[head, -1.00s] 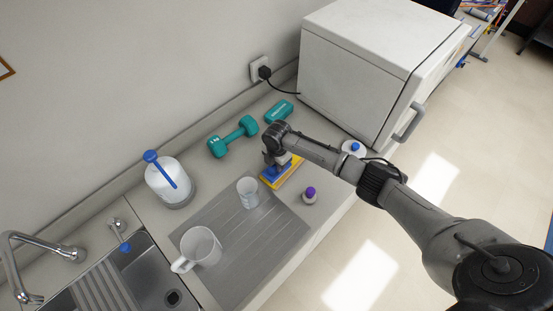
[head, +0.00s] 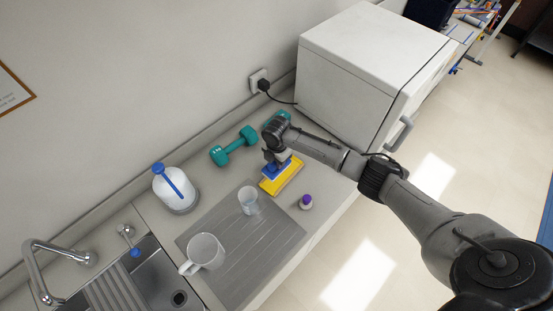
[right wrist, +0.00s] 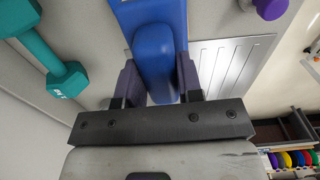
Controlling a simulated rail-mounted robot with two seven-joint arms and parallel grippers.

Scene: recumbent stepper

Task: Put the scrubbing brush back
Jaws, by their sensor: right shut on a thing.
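The scrubbing brush (head: 279,170) is blue, with a raised rounded handle; it shows at the yellow block (head: 287,180) on the counter. My right gripper (head: 275,160) is shut on the brush's handle. In the right wrist view the blue brush (right wrist: 154,55) sits between the two fingers of the right gripper (right wrist: 155,75), its flat blue body running out of the top of the picture. Whether the brush still touches the yellow block is hard to tell. The brush's underside is hidden. My left gripper is not in view.
A grey ribbed mat (head: 255,245) holds a clear cup (head: 249,201) and a mug (head: 205,252). A purple-topped bottle (head: 306,202) stands close on the right. A teal dumbbell (head: 233,146) lies behind, a white cabinet (head: 350,90) beyond. A sink (head: 150,290) is front left.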

